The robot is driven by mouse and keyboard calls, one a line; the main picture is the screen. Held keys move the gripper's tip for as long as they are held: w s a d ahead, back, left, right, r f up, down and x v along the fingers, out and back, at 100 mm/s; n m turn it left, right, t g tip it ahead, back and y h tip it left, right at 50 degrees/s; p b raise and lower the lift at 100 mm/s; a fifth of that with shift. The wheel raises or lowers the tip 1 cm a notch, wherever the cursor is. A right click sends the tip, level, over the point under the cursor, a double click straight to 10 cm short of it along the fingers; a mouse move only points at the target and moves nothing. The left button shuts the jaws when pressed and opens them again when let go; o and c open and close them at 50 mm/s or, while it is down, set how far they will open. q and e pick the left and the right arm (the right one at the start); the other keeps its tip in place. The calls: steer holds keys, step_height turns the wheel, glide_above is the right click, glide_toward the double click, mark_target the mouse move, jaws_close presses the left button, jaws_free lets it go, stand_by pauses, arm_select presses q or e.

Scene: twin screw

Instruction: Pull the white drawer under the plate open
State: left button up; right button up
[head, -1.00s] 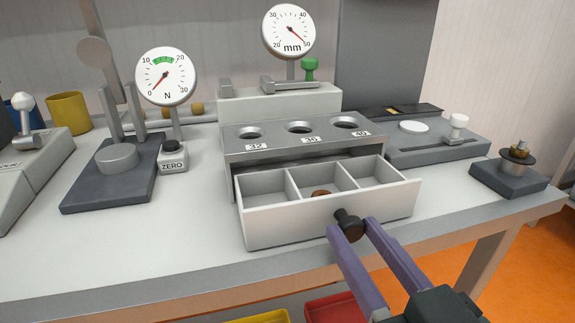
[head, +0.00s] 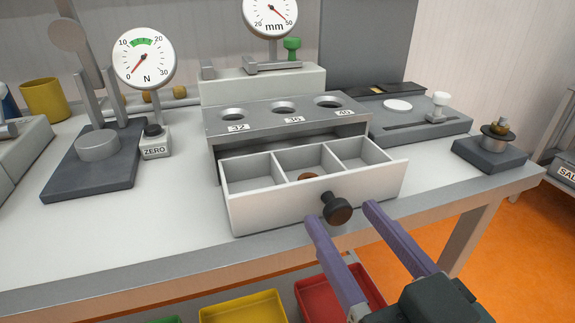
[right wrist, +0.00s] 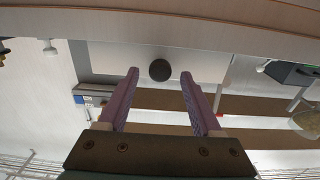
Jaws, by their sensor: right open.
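The white drawer (head: 285,204) stands pulled out from under the grey plate (head: 262,118) with three holes labelled 32, 36 and 40. It shows three compartments, and a small brown piece (head: 308,176) lies in the middle one. The drawer's dark round knob (head: 337,208) sticks out of its front. My right gripper (head: 342,210) is open, with one purple finger on each side of the knob and a gap to it. In the right wrist view the knob (right wrist: 160,70) sits between and just beyond the fingertips (right wrist: 160,72). My left gripper is not in view.
Yellow (head: 243,308) and red (head: 335,296) bins lie below the bench edge. A force gauge (head: 144,58) with a ZERO button stands left, an mm dial (head: 270,12) behind. A dark block with a spindle (head: 490,155) is at right.

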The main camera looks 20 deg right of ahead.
steer(key=s, duration=0.9)
steer(key=shift+s+d, duration=0.15)
